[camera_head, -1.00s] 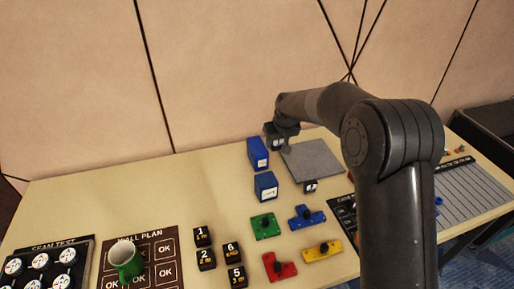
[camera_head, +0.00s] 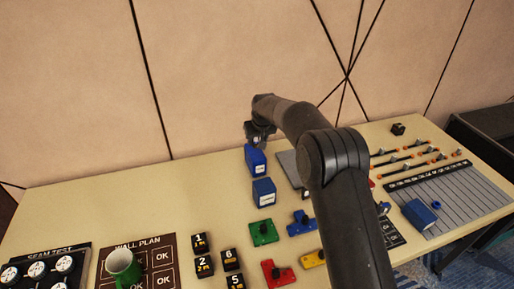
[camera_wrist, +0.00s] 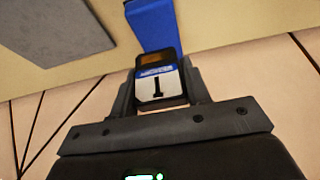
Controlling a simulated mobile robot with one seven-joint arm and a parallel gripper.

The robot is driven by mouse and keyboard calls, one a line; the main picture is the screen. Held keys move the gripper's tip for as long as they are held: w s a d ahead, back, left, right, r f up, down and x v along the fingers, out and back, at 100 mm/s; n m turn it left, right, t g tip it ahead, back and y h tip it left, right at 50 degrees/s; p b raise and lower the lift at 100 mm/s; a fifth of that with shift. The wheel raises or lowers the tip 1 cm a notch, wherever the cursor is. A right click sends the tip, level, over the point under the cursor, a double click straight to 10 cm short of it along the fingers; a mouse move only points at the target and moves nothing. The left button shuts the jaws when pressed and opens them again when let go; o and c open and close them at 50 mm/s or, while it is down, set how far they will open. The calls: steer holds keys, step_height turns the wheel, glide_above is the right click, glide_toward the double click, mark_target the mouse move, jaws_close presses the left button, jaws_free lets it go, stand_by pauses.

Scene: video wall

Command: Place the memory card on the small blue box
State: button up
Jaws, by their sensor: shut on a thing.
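My gripper (camera_head: 258,140) is just above and behind the rear blue box (camera_head: 255,162) in the head view. In the wrist view my gripper (camera_wrist: 160,74) is shut on the memory card (camera_wrist: 158,84), a dark piece with a blue and white label reading 1. The rear blue box (camera_wrist: 152,22) shows beyond the card; I cannot tell whether they touch. A second blue box (camera_head: 264,194) with a white label stands in front of the rear one. The card cannot be made out clearly in the head view.
A grey pad (camera_head: 288,167) lies right of the boxes, partly hidden by my arm. Green (camera_head: 263,232), blue (camera_head: 300,224) and red (camera_head: 276,274) pieces and several numbered black blocks (camera_head: 202,243) lie in front. Another blue box (camera_head: 420,213) lies at right. The back left table is clear.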

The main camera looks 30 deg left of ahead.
steer(key=shift+a+f, duration=0.1)
steer(key=shift+f, duration=1.95)
steer(key=shift+f, duration=0.2)
steer(key=o, duration=1)
steer(key=v, duration=1.2)
steer(key=shift+r, duration=0.2)
